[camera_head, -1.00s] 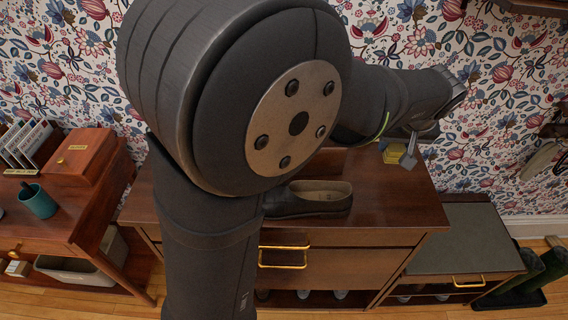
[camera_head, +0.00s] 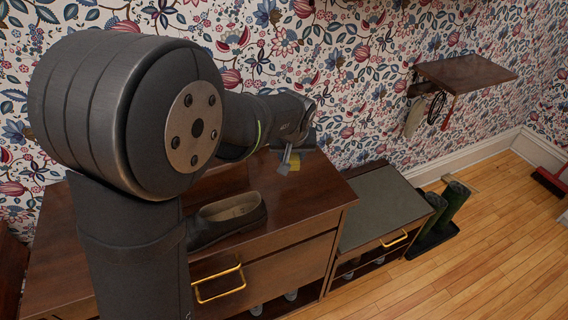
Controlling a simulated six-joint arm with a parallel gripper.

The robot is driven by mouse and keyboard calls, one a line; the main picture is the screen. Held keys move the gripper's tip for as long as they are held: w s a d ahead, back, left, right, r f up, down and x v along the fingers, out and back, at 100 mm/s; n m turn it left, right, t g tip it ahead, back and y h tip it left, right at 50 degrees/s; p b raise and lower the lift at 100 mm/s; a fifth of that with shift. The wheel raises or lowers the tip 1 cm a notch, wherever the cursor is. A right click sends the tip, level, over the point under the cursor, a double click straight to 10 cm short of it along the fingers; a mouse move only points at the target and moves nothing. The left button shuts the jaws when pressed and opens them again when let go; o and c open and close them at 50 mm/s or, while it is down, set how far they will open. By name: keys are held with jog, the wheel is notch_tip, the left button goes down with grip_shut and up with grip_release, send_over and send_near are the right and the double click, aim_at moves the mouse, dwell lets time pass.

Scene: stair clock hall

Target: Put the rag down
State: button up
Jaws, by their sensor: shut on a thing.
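My gripper (camera_head: 287,162) is at the end of my arm, over the back right part of the wooden shoe cabinet (camera_head: 312,195). Only part of the rag shows beside the grey fingers. I cannot tell whether the rag touches the cabinet top. A dark shoe (camera_head: 229,219) with a tan inside sits on the cabinet top, left of and nearer than the gripper.
A lower bench (camera_head: 378,203) with a grey-green top adjoins the cabinet on the right. Green boots (camera_head: 454,203) stand on a dark tray beyond it. A wall shelf (camera_head: 466,73) has things hanging under it. A red broom head (camera_head: 551,181) is at far right.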

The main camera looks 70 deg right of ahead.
jog(key=shift+w+d+f, duration=0.25)
jog(key=shift+w+f, duration=0.15)
jog(key=shift+w, duration=0.15)
jog(key=shift+w+d+f, duration=0.2)
jog(key=shift+w+f, duration=0.2)
jog(key=shift+w, duration=0.1)
jog(key=shift+f, duration=1.85)
jog(key=shift+f, duration=0.2)
jog(key=o, duration=0.9)
jog(key=shift+o, duration=0.2)
jog(key=shift+r, duration=0.1)
jog(key=v, duration=1.2)
jog(key=shift+r, duration=0.1)
